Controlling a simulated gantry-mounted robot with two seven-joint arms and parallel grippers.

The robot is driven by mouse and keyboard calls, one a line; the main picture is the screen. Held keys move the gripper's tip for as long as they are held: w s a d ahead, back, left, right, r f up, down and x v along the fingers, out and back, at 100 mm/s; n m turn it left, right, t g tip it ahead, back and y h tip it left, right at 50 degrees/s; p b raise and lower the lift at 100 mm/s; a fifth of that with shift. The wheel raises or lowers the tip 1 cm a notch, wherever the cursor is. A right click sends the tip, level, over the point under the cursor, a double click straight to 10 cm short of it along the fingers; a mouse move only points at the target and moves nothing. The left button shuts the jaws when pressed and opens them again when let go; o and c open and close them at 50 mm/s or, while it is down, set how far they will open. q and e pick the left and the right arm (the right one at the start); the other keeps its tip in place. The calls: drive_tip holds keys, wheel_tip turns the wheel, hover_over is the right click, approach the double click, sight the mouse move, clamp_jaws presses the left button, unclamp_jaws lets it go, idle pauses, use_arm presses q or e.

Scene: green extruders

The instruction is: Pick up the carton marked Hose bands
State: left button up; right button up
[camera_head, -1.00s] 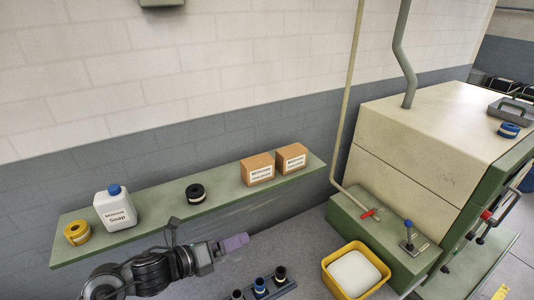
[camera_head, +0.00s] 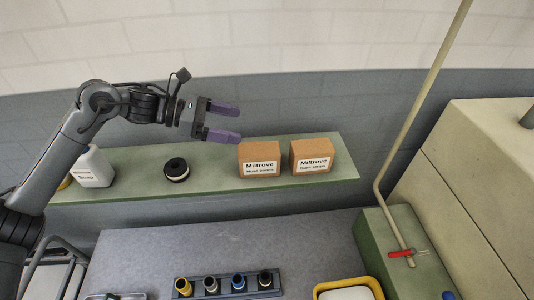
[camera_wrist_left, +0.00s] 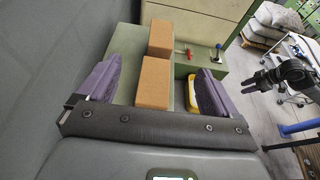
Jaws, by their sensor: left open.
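The carton marked Hose bands (camera_head: 259,160) is a brown box with a white label, upright on the green shelf (camera_head: 220,182). It is the left one of two cartons. In the left wrist view it is the nearer brown box (camera_wrist_left: 153,84), ahead between the fingers. My left gripper (camera_head: 224,122) has purple fingers, open and empty, left of the carton and a little above it, apart from it. In the left wrist view its fingers (camera_wrist_left: 155,82) flank the view. My right gripper (camera_wrist_left: 262,82) shows small at the right there; its jaws are unclear.
A similar carton (camera_head: 312,156) stands just right of the Hose bands carton. A black tape roll (camera_head: 176,169) and a white soap jug (camera_head: 92,168) stand further left on the shelf. A wall backs the shelf; a pipe (camera_head: 420,100) rises at the right.

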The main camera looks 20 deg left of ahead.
use_arm(q)
drive_tip(key=p, duration=0.2)
approach(257, 149)
drive_tip(key=d, duration=0.3)
drive_tip(key=shift+w+d+f+p, duration=0.45)
drive_tip(key=shift+w+d+f, duration=0.05)
drive_tip(key=shift+w+f, duration=0.3)
drive_tip(key=shift+w+d+f, duration=0.2)
drive_tip(key=shift+d, duration=0.2)
drive_tip(key=p+x, duration=0.2)
drive_tip(key=x, duration=0.2)
drive_tip(key=shift+d+r, duration=0.1)
drive_tip(key=shift+w+d+f+p, duration=0.2)
drive_tip(key=shift+d+f+p, duration=0.1)
drive_tip(key=shift+d+f, duration=0.05)
drive_tip(key=shift+c, duration=0.4)
drive_tip(key=shift+r, duration=0.1)
drive_tip(key=c, duration=1.2)
